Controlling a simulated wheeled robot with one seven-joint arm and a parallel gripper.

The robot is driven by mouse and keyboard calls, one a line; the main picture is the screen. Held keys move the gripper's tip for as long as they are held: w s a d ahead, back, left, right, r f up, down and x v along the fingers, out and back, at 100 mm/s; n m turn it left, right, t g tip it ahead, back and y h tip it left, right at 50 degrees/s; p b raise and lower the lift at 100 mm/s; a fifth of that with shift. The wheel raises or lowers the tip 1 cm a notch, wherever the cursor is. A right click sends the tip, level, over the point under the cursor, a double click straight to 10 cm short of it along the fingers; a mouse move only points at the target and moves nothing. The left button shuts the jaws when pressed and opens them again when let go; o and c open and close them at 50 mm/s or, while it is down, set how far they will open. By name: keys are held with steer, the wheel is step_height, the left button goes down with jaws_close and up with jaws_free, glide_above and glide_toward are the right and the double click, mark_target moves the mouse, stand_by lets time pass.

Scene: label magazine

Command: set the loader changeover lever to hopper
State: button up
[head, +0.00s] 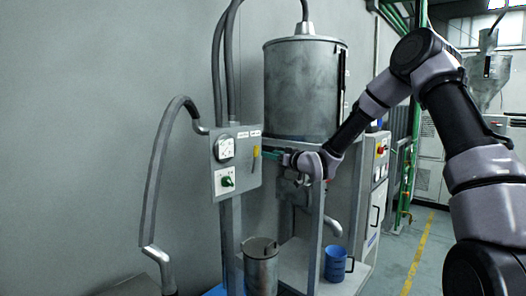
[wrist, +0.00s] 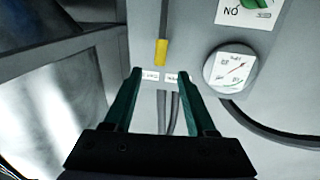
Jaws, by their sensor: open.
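The yellow lever (head: 256,158) is on the right part of a grey control panel (head: 242,184). It also shows in the wrist view (wrist: 161,52), beyond and between my fingertips, apart from both. Two small white labels sit by the lever: one (wrist: 150,75) near the left finger, the other (wrist: 171,78) near the right finger. Their words are too small to read. The lever looks roughly upright, so I cannot tell which label it points to. My gripper (head: 268,154) is open with green fingers, just right of the lever; the wrist view shows it empty (wrist: 160,74).
The panel also carries a round gauge (head: 225,148) and a green knob (head: 226,181) left of the lever. A large metal hopper (head: 303,88) stands behind. A metal can (head: 261,272) and a blue mug (head: 336,266) stand below. Grey hoses rise at the left.

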mark_target(256, 152)
steer(key=x, duration=1)
steer(key=shift+w+a, duration=0.15)
jaws_close()
stand_by(1.1)
